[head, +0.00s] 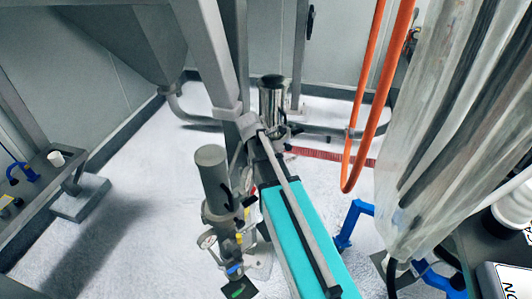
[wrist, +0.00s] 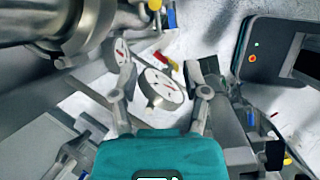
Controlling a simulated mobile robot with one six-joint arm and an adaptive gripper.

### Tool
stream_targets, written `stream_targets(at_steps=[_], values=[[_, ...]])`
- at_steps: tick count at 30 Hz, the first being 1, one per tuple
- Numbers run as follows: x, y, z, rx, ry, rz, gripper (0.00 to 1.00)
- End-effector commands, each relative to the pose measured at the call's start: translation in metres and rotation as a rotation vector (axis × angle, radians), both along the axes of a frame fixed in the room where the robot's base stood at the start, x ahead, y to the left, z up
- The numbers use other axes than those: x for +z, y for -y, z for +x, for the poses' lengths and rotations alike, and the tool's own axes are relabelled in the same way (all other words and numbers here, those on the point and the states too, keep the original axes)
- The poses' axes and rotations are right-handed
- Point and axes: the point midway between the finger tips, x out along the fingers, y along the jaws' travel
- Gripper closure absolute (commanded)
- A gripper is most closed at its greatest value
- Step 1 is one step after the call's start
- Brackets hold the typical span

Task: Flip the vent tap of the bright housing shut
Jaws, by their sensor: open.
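The bright housing (head: 272,97) is a shiny steel cylinder standing upright beyond my arm in the head view. Dark and metal fittings cluster at its lower side, partly hidden by my arm. In the wrist view a shiny metal cylinder with a clamp ring (wrist: 85,28) lies across the upper left. My gripper (wrist: 160,78) is open, its fingers apart. Beyond and between them show a round gauge (wrist: 161,89) and a small red lever (wrist: 172,63), apart from the fingers as far as I can see. Whether this lever is the vent tap, I cannot tell.
A duller grey cylinder housing (head: 211,166) with a gauge (head: 207,240) stands left of my arm. Orange hoses (head: 367,130) hang to the right, beside a clear plastic curtain (head: 450,120). A grey post (head: 212,60) stands close by.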

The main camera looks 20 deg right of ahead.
Motion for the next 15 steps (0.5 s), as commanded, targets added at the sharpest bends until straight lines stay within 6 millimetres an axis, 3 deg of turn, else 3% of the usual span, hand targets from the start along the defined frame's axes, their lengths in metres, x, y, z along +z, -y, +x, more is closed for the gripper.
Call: stream_targets(at_steps=[4, 13, 15], values=[[0.0, 0.0, 0.0, -0.001, 0.0, 0.0, 0.44], [-0.014, -0.003, 0.015, -0.028, -0.043, 0.102, 1.0], [-0.019, -0.004, 0.019, -0.038, -0.061, 0.145, 1.0]])
